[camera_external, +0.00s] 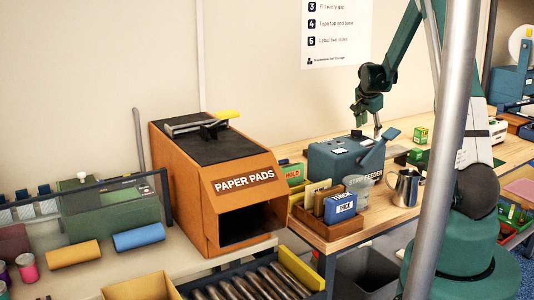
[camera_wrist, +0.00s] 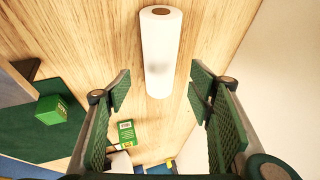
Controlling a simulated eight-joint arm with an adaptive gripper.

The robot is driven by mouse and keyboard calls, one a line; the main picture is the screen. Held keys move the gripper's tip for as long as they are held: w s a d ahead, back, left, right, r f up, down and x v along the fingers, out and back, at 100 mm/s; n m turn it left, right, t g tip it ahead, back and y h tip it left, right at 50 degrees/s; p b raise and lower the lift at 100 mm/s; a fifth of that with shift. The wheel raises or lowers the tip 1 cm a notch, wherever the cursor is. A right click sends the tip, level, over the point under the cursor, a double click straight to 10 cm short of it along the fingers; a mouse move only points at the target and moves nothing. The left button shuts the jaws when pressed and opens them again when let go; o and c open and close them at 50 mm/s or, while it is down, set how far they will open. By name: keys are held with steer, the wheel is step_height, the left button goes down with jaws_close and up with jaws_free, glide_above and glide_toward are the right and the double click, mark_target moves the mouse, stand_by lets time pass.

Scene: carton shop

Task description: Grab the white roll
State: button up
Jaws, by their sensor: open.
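The white roll (camera_wrist: 162,45) shows in the wrist view at the top middle, with a brown core at its far end. It appears to lie on or stand above the wooden bench, which I cannot settle. My gripper (camera_wrist: 159,85) is open, its two green ribbed fingers on either side of the roll's near end in the picture, with gaps on both sides. In the external view my gripper (camera_external: 366,112) hangs above the bench behind the teal strip feeder (camera_external: 340,157). I cannot make out the roll there.
Green boxes (camera_wrist: 125,132) sit on the wooden bench (camera_wrist: 80,25), one on a green mat (camera_wrist: 35,137). In the external view, a steel jug (camera_external: 405,188) and a divided wooden box (camera_external: 325,228) stand in front of the feeder. A pale wall (camera_wrist: 285,60) is at the right.

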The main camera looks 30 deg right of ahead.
mark_target(369, 135)
steer(key=shift+w+d+f, duration=0.1)
steer(key=shift+f, duration=0.2)
steer(key=shift+f, duration=0.1)
steer(key=shift+x, duration=2.45)
steer(key=c, duration=1)
